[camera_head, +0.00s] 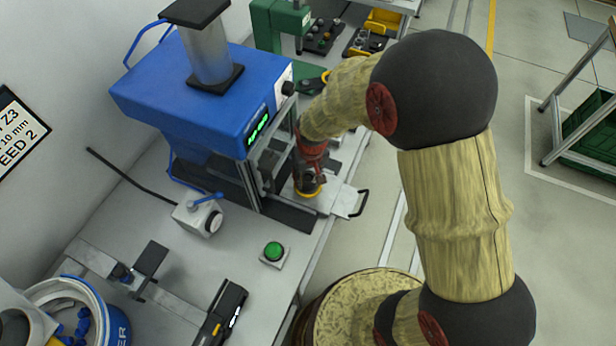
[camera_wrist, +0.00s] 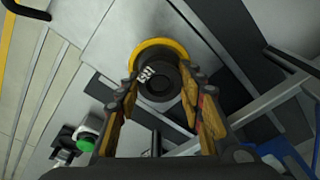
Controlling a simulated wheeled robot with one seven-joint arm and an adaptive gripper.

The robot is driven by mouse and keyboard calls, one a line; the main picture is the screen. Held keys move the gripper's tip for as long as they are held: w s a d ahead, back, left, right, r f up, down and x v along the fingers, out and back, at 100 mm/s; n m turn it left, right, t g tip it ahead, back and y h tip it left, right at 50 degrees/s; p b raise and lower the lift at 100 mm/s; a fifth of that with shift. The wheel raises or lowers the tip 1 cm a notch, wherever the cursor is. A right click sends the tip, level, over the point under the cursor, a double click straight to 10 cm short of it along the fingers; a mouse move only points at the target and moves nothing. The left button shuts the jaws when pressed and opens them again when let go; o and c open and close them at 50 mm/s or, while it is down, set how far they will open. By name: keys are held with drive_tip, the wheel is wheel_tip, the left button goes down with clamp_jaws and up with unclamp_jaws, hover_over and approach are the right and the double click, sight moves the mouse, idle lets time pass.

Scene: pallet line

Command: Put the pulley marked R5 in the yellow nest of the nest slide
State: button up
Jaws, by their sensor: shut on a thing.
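A dark round pulley (camera_wrist: 158,84) with a white mark on its face shows between my fingers in the wrist view. The mark is turned and too small to read surely. My gripper (camera_wrist: 161,92) is shut on the pulley, one finger on each side. The yellow nest (camera_wrist: 165,43) shows as an arc around the pulley's far side. I cannot tell whether the pulley is fully seated in it. In the head view my gripper (camera_head: 309,182) is low over the nest slide (camera_head: 338,197), a light plate with a black handle, and a yellow rim (camera_head: 308,194) shows beneath the gripper.
A blue press (camera_head: 190,100) stands beside the slide, close to my gripper. A green button (camera_head: 273,252), a grey valve-like block (camera_head: 197,216) and a black handheld device (camera_head: 222,312) are on the bench. A green machine (camera_head: 275,25) and trays of parts (camera_head: 322,36) are farther back.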

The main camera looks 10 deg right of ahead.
drive_tip(key=shift+r, duration=0.1)
drive_tip(key=shift+f, duration=0.4)
drive_tip(key=shift+f+b, duration=0.2)
drive_tip(key=shift+b, duration=0.2)
drive_tip(key=o, duration=1.2)
drive_tip(key=shift+o, duration=0.2)
drive_tip(key=shift+r, duration=0.1)
